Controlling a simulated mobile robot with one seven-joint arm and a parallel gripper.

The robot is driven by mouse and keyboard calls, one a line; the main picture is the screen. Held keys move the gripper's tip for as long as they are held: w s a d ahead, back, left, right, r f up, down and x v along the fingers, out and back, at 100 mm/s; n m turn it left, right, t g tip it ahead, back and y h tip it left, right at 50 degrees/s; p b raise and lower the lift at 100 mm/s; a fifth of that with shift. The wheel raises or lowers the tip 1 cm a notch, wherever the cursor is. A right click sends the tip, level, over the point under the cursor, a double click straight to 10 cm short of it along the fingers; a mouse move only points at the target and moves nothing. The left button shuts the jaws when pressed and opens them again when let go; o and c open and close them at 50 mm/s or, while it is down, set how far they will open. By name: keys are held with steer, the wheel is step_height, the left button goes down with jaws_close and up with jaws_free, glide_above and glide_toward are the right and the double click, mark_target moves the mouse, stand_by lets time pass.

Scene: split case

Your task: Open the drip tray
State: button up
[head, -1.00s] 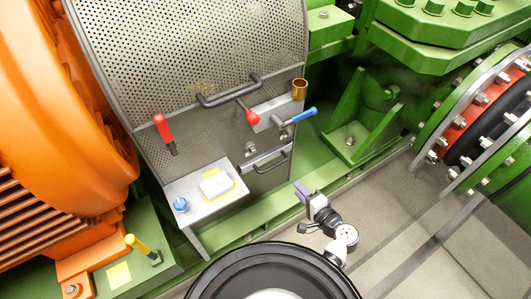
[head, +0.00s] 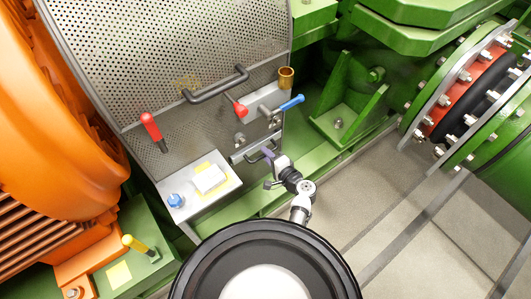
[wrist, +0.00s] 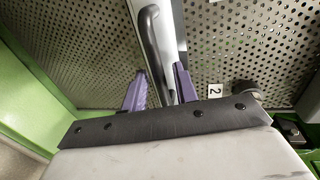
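The drip tray (head: 240,156) is a narrow light-grey drawer front low on the perforated case, with a dark bar handle (head: 254,152). It looks flush with the case. My gripper (head: 267,152) is at the right part of this handle. In the wrist view, the tray's pale front edge (wrist: 168,32) and its dark curved handle (wrist: 153,42) show ahead of the gripper. The two purple fingers (wrist: 160,88) stand apart, one on each side of the handle's near end. I cannot tell whether either finger touches it.
Above the tray are a blue-handled valve (head: 290,103), a red lever (head: 239,108) and a brass cup (head: 286,77). Green framework (head: 340,120) stands right; the floor (head: 350,215) is clear.

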steer(key=shift+w+a+f, duration=0.15)
steer(key=shift+w+a, duration=0.25)
steer(key=shift+w, duration=0.1)
jaws_close()
steer(key=shift+s+d, duration=0.1)
steer(key=f+v, duration=0.2)
steer(key=v, duration=0.9)
steer(key=s+f+v, duration=0.1)
steer(key=f+v, duration=0.1)
steer(key=v, duration=0.9)
steer(key=shift+d+f+b, duration=0.3)
